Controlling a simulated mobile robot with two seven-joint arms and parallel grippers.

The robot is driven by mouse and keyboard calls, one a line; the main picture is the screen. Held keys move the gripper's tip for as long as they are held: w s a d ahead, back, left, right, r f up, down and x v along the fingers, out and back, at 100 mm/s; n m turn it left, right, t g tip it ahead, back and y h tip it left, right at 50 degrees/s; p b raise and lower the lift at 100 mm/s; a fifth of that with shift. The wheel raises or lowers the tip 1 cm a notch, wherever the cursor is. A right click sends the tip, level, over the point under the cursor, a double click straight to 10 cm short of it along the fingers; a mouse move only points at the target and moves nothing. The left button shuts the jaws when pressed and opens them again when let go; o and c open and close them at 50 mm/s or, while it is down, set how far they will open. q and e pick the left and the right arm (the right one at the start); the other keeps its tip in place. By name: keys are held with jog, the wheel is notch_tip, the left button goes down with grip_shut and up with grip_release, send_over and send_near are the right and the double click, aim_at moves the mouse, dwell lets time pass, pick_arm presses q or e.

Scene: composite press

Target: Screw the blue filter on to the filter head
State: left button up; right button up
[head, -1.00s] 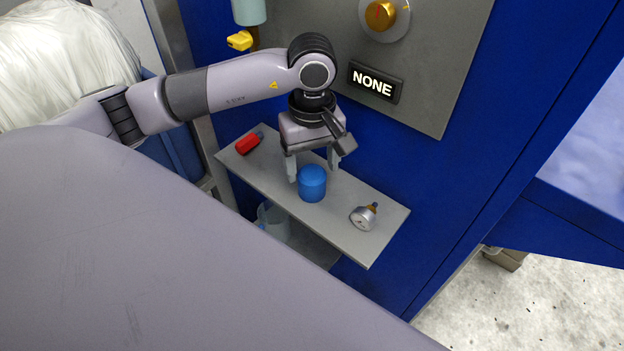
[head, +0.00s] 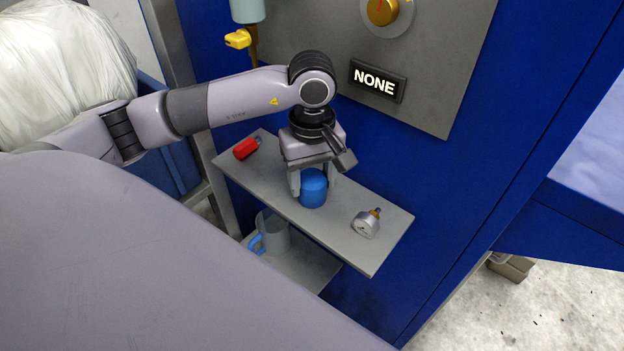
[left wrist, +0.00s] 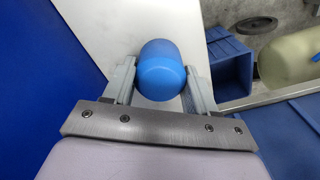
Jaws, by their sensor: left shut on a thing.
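The blue filter (head: 313,189) is a short, round-topped cylinder upright at the middle of the grey shelf (head: 350,247). My left gripper (head: 313,182) reaches down over it, one finger on each side, and is shut on it. In the left wrist view the filter (left wrist: 161,68) sits between the fingers of the left gripper (left wrist: 161,75). The filter's base looks to be at the shelf, but I cannot tell if it is lifted. I cannot make out a filter head for certain. My right gripper is not in view.
A red part (head: 246,147) lies at the shelf's left end and a pressure gauge (head: 366,223) lies right of the filter. A clear jug (head: 272,238) stands on a lower shelf. Behind are a "NONE" display (head: 376,81), a gold knob (head: 382,10) and a yellow valve handle (head: 238,39).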

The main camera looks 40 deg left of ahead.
pick_arm(q)
jog(key=shift+r+p, duration=1.4)
jog(key=shift+r, duration=1.1)
jog(key=shift+o, duration=0.8)
jog(key=shift+c, duration=0.7)
